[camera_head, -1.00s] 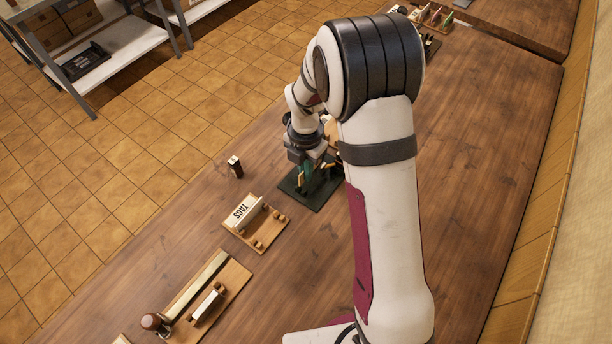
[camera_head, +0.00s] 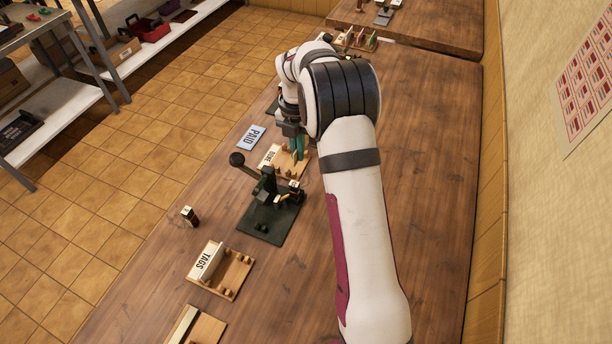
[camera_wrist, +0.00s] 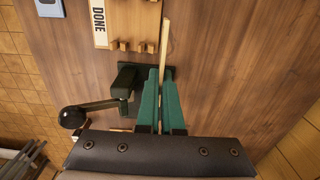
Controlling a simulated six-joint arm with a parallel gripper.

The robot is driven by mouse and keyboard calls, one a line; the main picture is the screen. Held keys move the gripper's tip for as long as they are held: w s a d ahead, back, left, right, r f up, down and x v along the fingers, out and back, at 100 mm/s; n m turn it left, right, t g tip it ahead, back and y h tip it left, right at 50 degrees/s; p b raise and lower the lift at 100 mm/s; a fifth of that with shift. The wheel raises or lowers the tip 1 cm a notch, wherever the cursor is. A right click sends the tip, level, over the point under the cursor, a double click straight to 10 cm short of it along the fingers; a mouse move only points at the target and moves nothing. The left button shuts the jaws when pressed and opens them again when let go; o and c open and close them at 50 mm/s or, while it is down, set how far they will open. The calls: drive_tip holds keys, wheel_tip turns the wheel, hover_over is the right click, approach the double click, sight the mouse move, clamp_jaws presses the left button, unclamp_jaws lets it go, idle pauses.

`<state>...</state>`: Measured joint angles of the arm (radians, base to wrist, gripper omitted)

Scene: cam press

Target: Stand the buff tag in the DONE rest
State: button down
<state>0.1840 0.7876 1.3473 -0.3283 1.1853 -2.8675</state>
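The buff tag (camera_wrist: 164,45) shows edge-on in the wrist view as a thin upright strip. My gripper (camera_wrist: 160,75) has green fingers closed on its lower part. In the head view my gripper (camera_head: 298,148) is over the right part of the DONE rest; the tag cannot be made out clearly there. The DONE rest (camera_head: 278,163) is a wooden base with a white label and small pegs. In the wrist view the DONE rest (camera_wrist: 145,12) lies just left of the tag, with its pegs towards my gripper. Whether the tag touches it cannot be told.
The dark green cam press (camera_head: 268,222) with a black ball lever stands in front of the rest; the lever (camera_wrist: 90,112) is left of my fingers. A blue PAID card (camera_head: 252,138) lies behind left. The TAGS rest (camera_head: 222,270) is nearer. Right of my arm is bare table.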

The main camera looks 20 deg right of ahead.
sight(294, 171)
drive_tip(key=w, duration=0.2)
drive_tip(key=w+f, duration=0.1)
drive_tip(key=w, duration=0.1)
drive_tip(key=shift+d+f, duration=0.1)
drive_tip(key=shift+f, duration=0.1)
drive_tip(key=shift+f, duration=3.55)
drive_tip(key=shift+f, duration=0.2)
drive_tip(key=shift+c, duration=2.2)
unclamp_jaws()
wheel_tip(294, 171, up, 7)
drive_tip(key=shift+s, duration=0.1)
